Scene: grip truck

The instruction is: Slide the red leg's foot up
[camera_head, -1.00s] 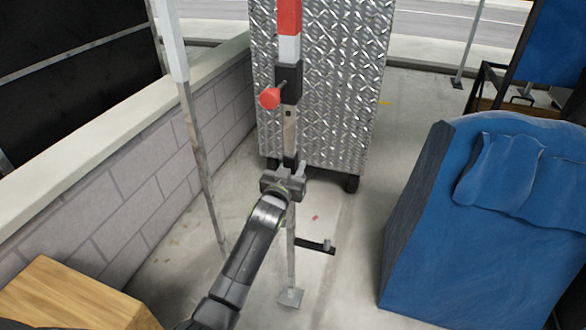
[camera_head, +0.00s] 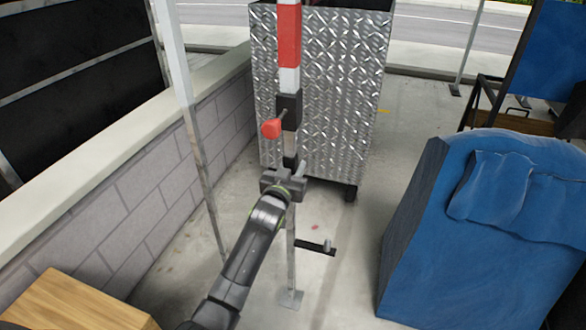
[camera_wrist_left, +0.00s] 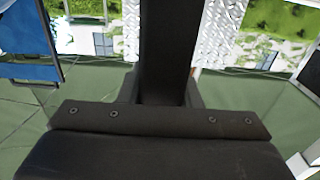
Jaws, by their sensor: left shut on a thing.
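The red leg (camera_head: 288,38) stands upright with red and white bands at the top. A black collar (camera_head: 289,108) with a red knob (camera_head: 271,128) sits at the lower end of the banded part. A thin metal inner leg runs down from it to a flat square foot (camera_head: 290,299) near the floor. My left gripper (camera_head: 285,183) is shut on the inner leg, a short way below the collar. In the left wrist view a dark upright bar (camera_wrist_left: 168,55) fills the middle between the jaws. My right gripper is not in view.
A diamond-plate metal box (camera_head: 335,90) on wheels stands behind the leg. A second, white-topped leg (camera_head: 183,85) stands to the left by a block wall (camera_head: 120,215). A blue padded object (camera_head: 425,215) is at right, a wooden box (camera_head: 60,302) at lower left.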

